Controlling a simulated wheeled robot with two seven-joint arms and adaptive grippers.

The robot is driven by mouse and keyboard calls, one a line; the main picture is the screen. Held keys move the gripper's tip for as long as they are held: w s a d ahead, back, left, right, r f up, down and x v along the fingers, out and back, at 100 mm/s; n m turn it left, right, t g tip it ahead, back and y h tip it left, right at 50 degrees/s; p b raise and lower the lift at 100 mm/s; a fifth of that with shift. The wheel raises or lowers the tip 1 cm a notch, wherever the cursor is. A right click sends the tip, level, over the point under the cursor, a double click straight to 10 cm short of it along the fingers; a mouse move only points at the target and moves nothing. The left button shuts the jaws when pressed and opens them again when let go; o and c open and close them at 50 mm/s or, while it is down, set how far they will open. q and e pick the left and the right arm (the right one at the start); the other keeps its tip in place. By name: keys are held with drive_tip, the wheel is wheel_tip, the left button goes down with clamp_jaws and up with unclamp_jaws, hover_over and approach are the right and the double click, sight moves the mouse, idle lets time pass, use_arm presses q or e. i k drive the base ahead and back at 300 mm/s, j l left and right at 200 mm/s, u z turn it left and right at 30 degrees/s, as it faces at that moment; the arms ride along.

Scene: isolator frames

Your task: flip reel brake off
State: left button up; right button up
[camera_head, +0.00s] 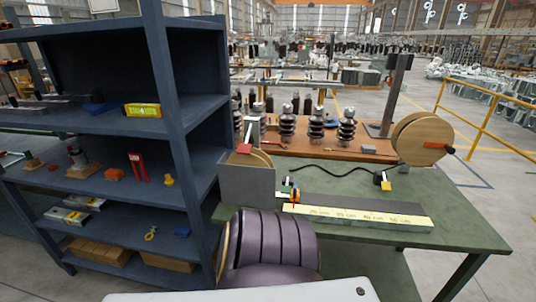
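A round wooden reel (422,139) stands upright at the right end of the green workbench, beside a dark upright post. A small orange-red lever or handle (449,149) with a dark end sticks out from its right face. I cannot tell whether this is the brake or how it is set. Another pale round edge, perhaps a second reel (258,156), shows partly behind a grey box at the bench's left end, with a red piece (243,148) near it. Neither of my grippers is in view.
A blue shelf (105,126) fills the left. A yellow railing (485,133) stands behind right.

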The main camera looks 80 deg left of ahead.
sight(246, 149)
drive_tip(key=u, duration=3)
